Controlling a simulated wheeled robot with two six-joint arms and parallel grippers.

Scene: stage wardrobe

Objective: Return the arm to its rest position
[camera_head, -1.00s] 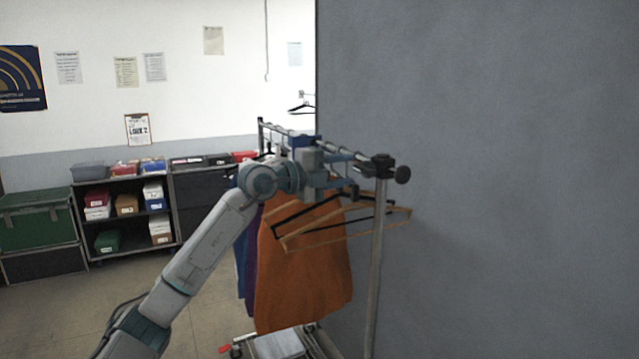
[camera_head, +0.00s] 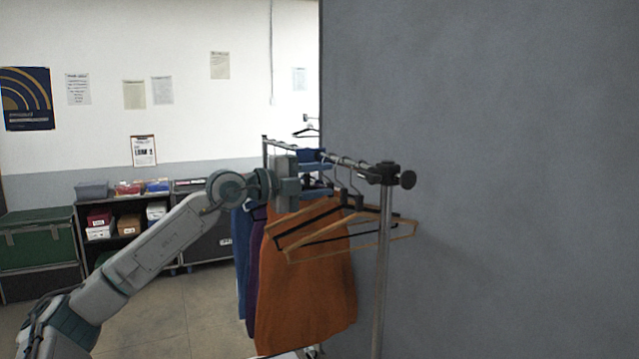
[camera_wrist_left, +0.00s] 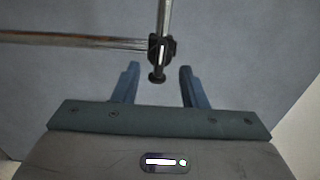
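My left arm (camera_head: 150,255) reaches in from the lower left of the head view. Its left gripper (camera_head: 328,173) is at the clothes rack's top rail (camera_head: 357,165), in front of the hanging garments in this view. In the left wrist view the gripper (camera_wrist_left: 158,72) has two blue fingers spread wide with nothing gripped. The rack's end joint and black knob (camera_wrist_left: 157,76) appear between and beyond the fingertips. Whether the fingers touch the rail cannot be told. My right gripper is in neither view.
An orange garment (camera_head: 300,285), with blue and purple ones behind it, hangs below the gripper. Bare hangers (camera_head: 345,238) hang near the rack's upright post (camera_head: 382,280). A grey wall (camera_head: 500,150) stands at right. Shelves and a green case (camera_head: 38,245) stand at back left; floor between is clear.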

